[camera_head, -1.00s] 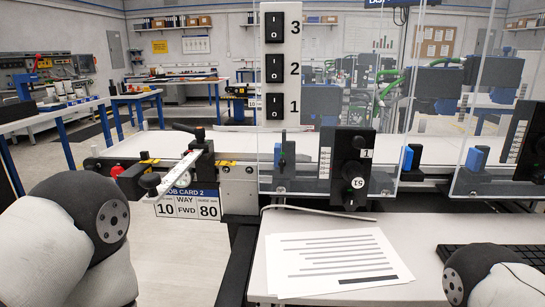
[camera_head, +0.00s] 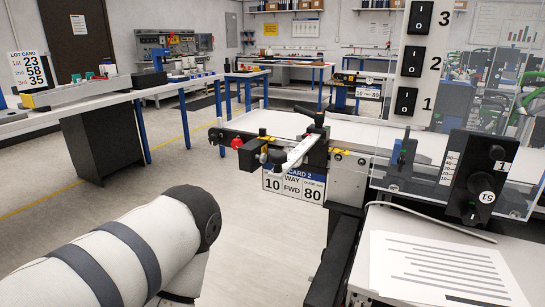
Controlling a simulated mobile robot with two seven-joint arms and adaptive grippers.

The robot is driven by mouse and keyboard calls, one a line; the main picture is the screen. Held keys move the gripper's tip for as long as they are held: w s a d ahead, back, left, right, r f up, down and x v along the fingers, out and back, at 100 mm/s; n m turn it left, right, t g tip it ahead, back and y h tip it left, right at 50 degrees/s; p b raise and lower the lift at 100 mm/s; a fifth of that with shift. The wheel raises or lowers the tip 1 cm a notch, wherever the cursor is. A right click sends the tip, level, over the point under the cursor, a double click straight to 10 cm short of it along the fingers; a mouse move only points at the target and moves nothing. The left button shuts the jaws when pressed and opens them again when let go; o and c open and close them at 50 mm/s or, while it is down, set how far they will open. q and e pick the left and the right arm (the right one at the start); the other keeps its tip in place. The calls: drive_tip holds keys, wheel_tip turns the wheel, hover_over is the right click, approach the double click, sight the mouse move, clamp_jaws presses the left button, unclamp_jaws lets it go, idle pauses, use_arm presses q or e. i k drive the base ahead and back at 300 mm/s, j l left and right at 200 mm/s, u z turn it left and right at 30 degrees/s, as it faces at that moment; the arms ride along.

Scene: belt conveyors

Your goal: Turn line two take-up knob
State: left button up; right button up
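The line with the job card 2 (camera_head: 294,187) under its end runs across the middle right. At its near end a dark mechanism (camera_head: 316,135) carries a pale bar and black round knobs (camera_head: 277,157). A red knob (camera_head: 237,144) sits to their left on the same end frame. I cannot tell which of these is the take-up knob. My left arm (camera_head: 150,245) shows at the lower left, well short of the conveyor end. Neither gripper is in view.
A switch post (camera_head: 407,65) with rockers 1 to 3 stands at the right. Below it are a clear guard, a black dial box (camera_head: 477,180) and a printed sheet (camera_head: 440,268) on a small table. A white bench (camera_head: 130,94) is at the left. The floor between is open.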

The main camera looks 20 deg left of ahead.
sight(236, 143)
drive_tip(key=z, duration=1.05)
drive_tip(key=k+j+z, duration=0.1)
drive_tip(key=k+j, duration=0.15)
drive_tip(key=k, duration=0.05)
